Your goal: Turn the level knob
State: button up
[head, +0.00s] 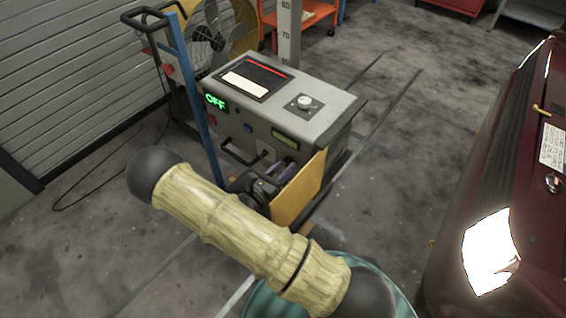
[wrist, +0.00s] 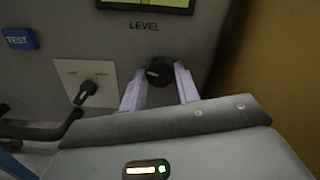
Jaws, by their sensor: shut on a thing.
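The level knob (wrist: 158,73) is a small black dial on the grey front panel, under the printed word LEVEL. In the wrist view my gripper (wrist: 160,79) has its two pale lilac fingers on either side of the knob, shut on it. In the head view my gripper (head: 274,177) is at the front of the grey machine (head: 325,120). The knob is hidden there behind the gripper and arm.
A toggle switch (wrist: 85,92) and a blue TEST button (wrist: 19,39) are left of the knob. A yellow side panel (head: 300,193) is at the right. A green OFF sign (head: 215,102) glows. A dark red car (head: 520,150) stands right, with floor between.

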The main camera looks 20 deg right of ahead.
dwell(0.3)
jog(key=o, duration=1)
jog(key=shift+c, duration=0.2)
jog(key=v, duration=1.7)
jog(key=shift+a, duration=0.15)
jog(key=shift+s, duration=0.15)
